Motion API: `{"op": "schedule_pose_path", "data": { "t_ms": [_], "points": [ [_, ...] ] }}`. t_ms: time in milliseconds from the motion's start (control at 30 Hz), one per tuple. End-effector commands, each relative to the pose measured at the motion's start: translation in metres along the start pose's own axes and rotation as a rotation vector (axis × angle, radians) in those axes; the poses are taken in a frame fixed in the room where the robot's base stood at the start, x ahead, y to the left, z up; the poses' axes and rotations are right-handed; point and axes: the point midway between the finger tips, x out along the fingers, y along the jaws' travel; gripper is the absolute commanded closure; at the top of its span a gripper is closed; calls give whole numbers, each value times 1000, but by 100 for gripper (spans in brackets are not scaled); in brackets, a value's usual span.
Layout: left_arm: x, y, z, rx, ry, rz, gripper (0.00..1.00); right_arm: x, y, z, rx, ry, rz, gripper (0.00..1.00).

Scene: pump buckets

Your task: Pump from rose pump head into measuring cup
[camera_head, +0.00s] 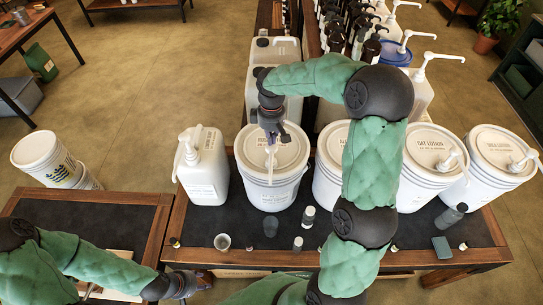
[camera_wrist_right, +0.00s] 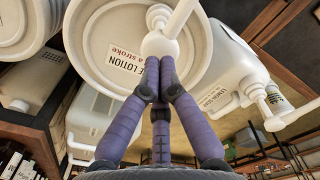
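A white bucket with a white pump (camera_head: 271,160) stands on the table under my right gripper. In the right wrist view its lid label reads "...E LOTION", the start hidden, and the round pump head (camera_wrist_right: 160,44) is at my fingertips. My right gripper (camera_head: 271,140) has its fingers drawn together, also seen in the wrist view (camera_wrist_right: 158,66); the tips appear to touch the pump head. A small clear cup (camera_head: 222,242), perhaps the measuring cup, stands on the table in front. My left gripper (camera_head: 200,283) is low at the table's front edge, left of centre; its fingers are unclear.
Other pump buckets (camera_head: 428,150) (camera_head: 500,150) stand to the right, one partly behind my right arm. A white pump jug (camera_head: 203,170) is on the left. A dark cup (camera_head: 270,227) and small bottles (camera_head: 308,216) stand in front. More jugs and bottles line the back.

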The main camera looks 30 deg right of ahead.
Motion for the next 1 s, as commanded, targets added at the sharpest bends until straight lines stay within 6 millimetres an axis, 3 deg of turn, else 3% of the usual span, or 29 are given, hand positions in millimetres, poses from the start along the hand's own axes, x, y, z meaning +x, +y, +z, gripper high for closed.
{"op": "schedule_pose_path", "data": {
  "t_ms": [1000],
  "points": [
    [25, -9, -1, 0, 0, 0, 60, 40, 0, 0, 0, -2, -1, 100]
  ]
}}
